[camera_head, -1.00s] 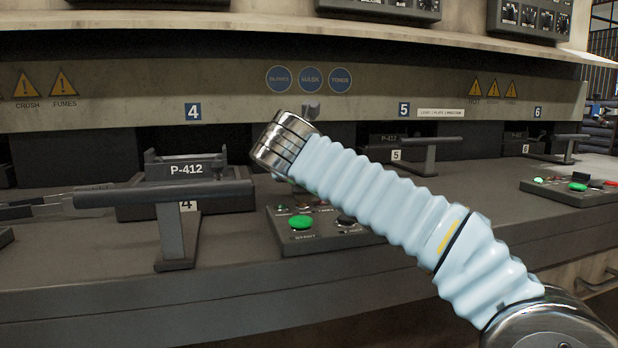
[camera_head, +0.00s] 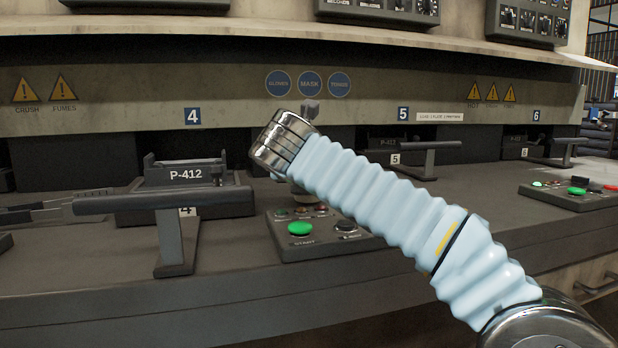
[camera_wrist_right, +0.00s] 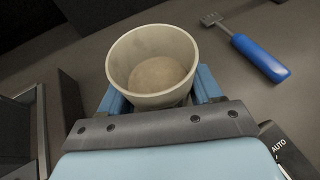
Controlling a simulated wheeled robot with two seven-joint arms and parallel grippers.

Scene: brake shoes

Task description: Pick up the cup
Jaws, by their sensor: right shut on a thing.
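The cup (camera_wrist_right: 150,98) is a pale, off-white round vessel seen from above in the right wrist view, with a beige-brown inside bottom. My right gripper (camera_wrist_right: 160,90) is shut on it, with blue fingers on both sides of its wall. In the head view my right arm reaches in from the lower right over the bench, and its wrist hides the gripper and most of the space below. I cannot tell from these views whether the cup's base touches the bench.
A blue-handled tool (camera_wrist_right: 260,58) lies on the bench beside the cup. A control box with a green button (camera_head: 300,229) sits below my wrist. A P-412 mould (camera_head: 186,174) with a long handle (camera_head: 130,203) is at left. Another handled mould (camera_head: 430,160) is behind my arm.

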